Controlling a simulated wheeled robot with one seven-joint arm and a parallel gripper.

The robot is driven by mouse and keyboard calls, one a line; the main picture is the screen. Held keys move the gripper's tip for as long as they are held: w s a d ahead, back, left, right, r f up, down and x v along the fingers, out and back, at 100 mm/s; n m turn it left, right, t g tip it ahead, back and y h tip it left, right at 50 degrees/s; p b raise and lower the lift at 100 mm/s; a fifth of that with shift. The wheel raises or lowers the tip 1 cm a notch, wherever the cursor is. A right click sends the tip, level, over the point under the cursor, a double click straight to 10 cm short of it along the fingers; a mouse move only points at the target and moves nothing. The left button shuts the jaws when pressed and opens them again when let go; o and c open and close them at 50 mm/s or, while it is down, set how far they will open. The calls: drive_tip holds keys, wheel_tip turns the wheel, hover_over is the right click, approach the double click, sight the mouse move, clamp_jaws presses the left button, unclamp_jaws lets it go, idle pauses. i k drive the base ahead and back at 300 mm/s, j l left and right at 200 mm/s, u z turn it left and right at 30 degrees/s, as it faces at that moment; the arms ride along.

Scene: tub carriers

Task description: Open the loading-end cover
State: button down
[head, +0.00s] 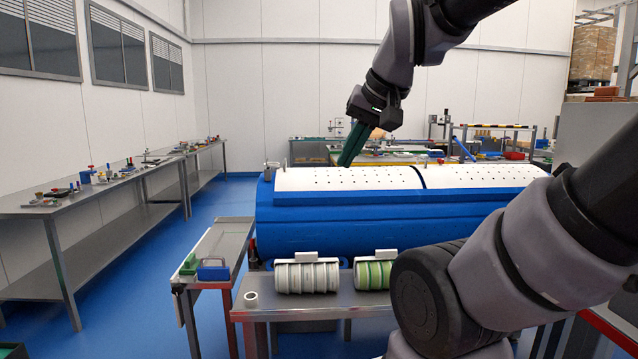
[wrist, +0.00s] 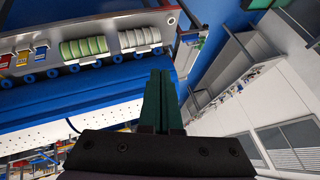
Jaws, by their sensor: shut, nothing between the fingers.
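A long blue tub machine (head: 390,226) has two white perforated covers on top, a left one (head: 345,179) and a right one (head: 480,175), both lying closed with a dark seam between them. I cannot tell from the pictures which is the loading end. A small grey fitting (head: 270,172) stands at the machine's left end. My gripper (head: 347,162) is shut and empty, its green fingers pointing down over the left cover; I cannot tell whether they touch it. In the wrist view its fingers (wrist: 161,75) are together, with a white perforated cover (wrist: 40,132) to their left.
A white ribbed carrier (head: 306,277) and a green-striped one (head: 375,275) lie on a grey bench in front of the machine. A narrow side table (head: 222,245) holds a blue and a green block. Long workbenches (head: 95,190) line the left wall; blue floor between is clear.

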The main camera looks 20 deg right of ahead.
sight(385, 177)
drive_tip(key=i+l+z, duration=0.1)
drive_tip(key=i, duration=0.9)
